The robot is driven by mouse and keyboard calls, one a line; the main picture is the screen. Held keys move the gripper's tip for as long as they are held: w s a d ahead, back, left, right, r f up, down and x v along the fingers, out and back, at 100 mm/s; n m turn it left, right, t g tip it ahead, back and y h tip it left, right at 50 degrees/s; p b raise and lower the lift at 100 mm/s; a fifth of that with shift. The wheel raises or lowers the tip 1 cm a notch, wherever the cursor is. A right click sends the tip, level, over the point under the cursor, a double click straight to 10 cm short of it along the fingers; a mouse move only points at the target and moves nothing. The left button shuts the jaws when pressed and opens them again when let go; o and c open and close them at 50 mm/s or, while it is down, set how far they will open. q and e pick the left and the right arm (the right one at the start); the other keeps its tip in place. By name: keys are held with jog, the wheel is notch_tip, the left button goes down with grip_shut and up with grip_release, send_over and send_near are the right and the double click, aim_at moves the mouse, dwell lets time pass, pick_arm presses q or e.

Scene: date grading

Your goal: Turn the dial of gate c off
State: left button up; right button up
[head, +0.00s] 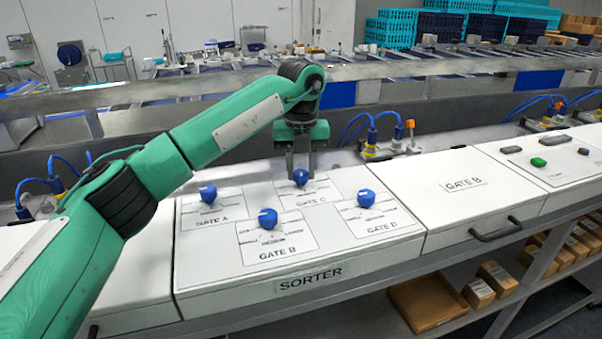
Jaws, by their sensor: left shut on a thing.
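The gate C dial (300,177) is a blue knob on the white sorter panel (200,268), at the back middle of the dial group. My left gripper (301,172) points down over it, with its fingers shut on the knob. The fingers partly hide the dial, and its pointer direction is too small to tell. The gate A dial (208,193) is to its left, the gate B dial (267,218) in front, and the gate D dial (366,198) to its right. My right gripper does not show.
A white panel with a dark handle (496,231) lies to the right. Further right, a panel carries a green button (538,162). Blue hoses with fittings (371,135) stand behind the panels. Small boxes (497,278) and a brown tray (428,302) sit on the shelf below.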

aim_at(301, 172)
pick_arm(q)
jog(key=m+b, duration=0.1)
jog(key=m, duration=0.1)
jog(key=shift+m, duration=0.4)
jog(key=m+b, duration=0.1)
jog(key=m, duration=0.2)
jog(key=shift+m, duration=0.3)
jog(key=m, duration=0.4)
jog(key=shift+b, duration=0.35)
jog(key=shift+w+r+m, duration=0.1)
jog(key=shift+m, duration=2.1)
jog(key=o, duration=1)
jog(key=shift+r+b, duration=1.25)
jog(key=shift+r, duration=5.65)
